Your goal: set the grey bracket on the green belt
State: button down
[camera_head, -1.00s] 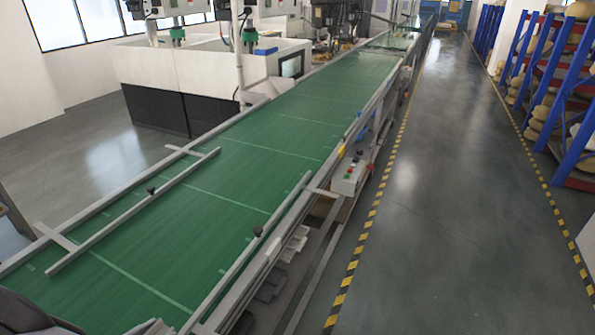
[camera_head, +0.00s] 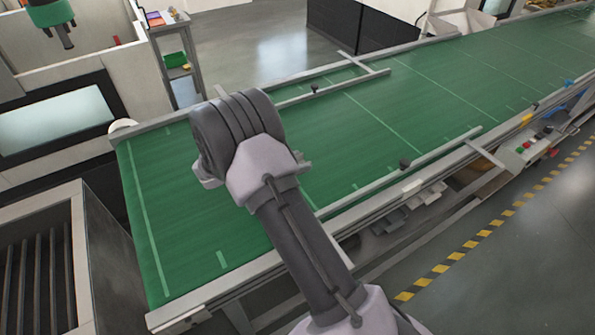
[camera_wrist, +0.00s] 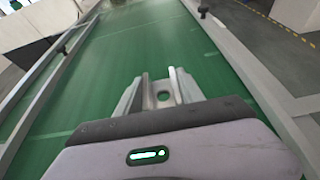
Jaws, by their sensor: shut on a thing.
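The green belt (camera_head: 440,85) runs from the near left to the far right in the head view, and fills much of the wrist view (camera_wrist: 115,65). My arm reaches over its near end. My gripper (camera_wrist: 160,88) is shut on the grey bracket (camera_wrist: 163,97), a metal piece with upright sides and a round hole, above the belt in the wrist view. The gripper's body covers the bracket's near part. In the head view my wrist hides most of the gripper and bracket. I cannot tell how high the bracket is above the belt.
Grey guide rails (camera_head: 447,150) with small black knobs run along both sides of the belt. A control box (camera_head: 525,150) with coloured buttons is on the right side. A dark slatted bin (camera_head: 100,260) stands at the near left. The belt surface beyond my arm is clear.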

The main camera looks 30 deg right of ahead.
notch_tip(320, 180, down, 4)
jog(key=shift+d+r+b, duration=0.1)
jog(key=shift+b, duration=0.6)
jog(key=shift+r, duration=0.1)
jog(key=c, duration=0.7)
grip_release()
